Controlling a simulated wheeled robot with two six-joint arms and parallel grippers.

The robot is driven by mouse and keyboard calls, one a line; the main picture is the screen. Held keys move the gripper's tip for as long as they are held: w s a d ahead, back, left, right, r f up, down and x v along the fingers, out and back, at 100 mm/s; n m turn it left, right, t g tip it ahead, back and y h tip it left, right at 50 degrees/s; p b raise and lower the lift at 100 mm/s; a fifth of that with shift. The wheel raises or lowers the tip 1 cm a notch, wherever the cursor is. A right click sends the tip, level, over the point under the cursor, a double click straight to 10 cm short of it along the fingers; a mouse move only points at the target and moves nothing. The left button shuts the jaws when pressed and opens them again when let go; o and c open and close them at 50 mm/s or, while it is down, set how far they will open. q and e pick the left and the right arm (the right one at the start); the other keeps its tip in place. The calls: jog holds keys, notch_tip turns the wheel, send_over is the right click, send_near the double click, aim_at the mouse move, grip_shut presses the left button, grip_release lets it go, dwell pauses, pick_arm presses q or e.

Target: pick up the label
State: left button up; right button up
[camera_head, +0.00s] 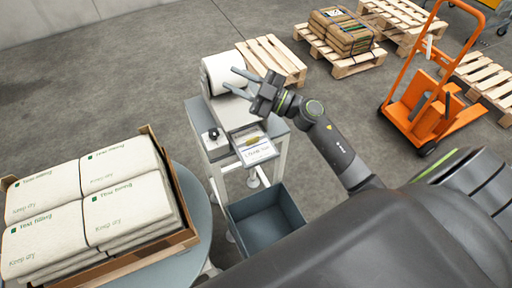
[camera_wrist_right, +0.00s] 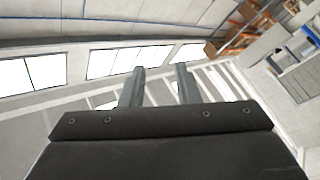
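The label (camera_head: 258,153) is a white sheet with small print at the front of a grey label printer (camera_head: 233,112) on a small stand. A white label roll (camera_head: 222,72) sits at the back of the printer. My right gripper (camera_head: 230,78) is open and empty, in front of the roll in the picture and up and left of the label. Its two fingers are spread apart in the right wrist view (camera_wrist_right: 160,86), with nothing between them. The label does not show in the wrist view. My left gripper is not in view.
An empty grey bin (camera_head: 236,212) stands below the label. A carton of white sacks (camera_head: 176,252) sits on a round grey table at the left. Wooden pallets (camera_head: 272,58), a stack of brown sacks (camera_head: 342,30) and an orange hand truck (camera_head: 432,118) stand behind.

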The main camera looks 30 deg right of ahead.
notch_tip(320, 180, down, 4)
jog(key=a+n+g, duration=0.2)
jog(key=n+g, duration=0.4)
jog(key=g, duration=0.5)
jog(key=s+d+m+g+h, duration=0.25)
jog(key=d+g+h, duration=0.25)
jog(key=d+h, duration=0.5)
jog(key=y+b, duration=0.1)
jog(key=b, duration=0.2)
send_over(257, 148)
jog(key=w+d, duration=0.2)
jog(key=shift+m, duration=0.45)
jog(key=f, duration=1.1)
jog(key=shift+w, duration=0.2)
jog(key=shift+a+f, duration=0.15)
jog(key=shift+f, duration=0.3)
jog(key=p+x, duration=0.2)
jog(key=x, duration=0.2)
jog(key=shift+s+f, duration=0.15)
jog(key=shift+a+f, duration=0.15)
jog(key=shift+f, duration=0.3)
